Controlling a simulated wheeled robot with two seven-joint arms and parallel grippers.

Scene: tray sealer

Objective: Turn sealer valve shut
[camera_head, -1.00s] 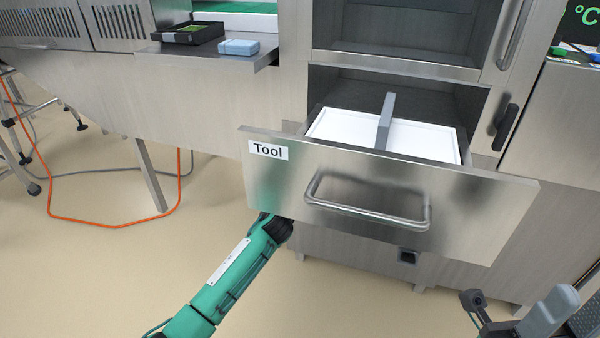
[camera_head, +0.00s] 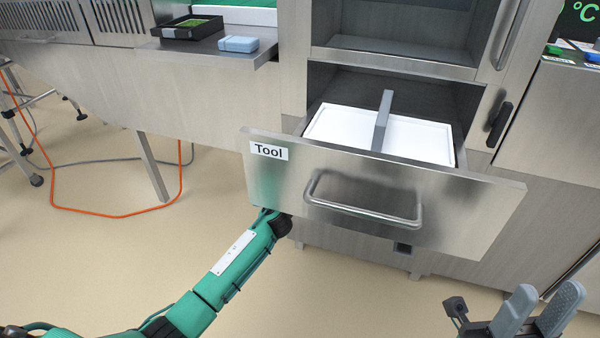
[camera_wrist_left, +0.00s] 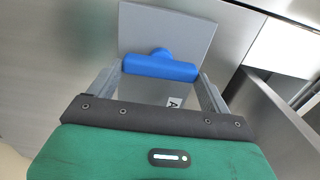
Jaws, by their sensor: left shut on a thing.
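The blue valve handle (camera_wrist_left: 160,66) is a short bar with a round hub, mounted on a grey plate (camera_wrist_left: 190,30) in the left wrist view. My left gripper (camera_wrist_left: 160,74) has one finger at each end of the bar and is shut on it. In the head view my left arm reaches under the open drawer, whose front hides the left gripper and the valve. My right gripper (camera_head: 543,308) is at the lower right of the head view, its two grey fingers apart with nothing between them.
The drawer marked "Tool" (camera_head: 460,205) is pulled out above my left arm, with a white tray (camera_head: 425,142) and a grey divider (camera_head: 383,122) inside. A shelf at upper left holds a black tray (camera_head: 190,30) and a blue box (camera_head: 238,44). An orange cable (camera_head: 110,216) lies on the floor.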

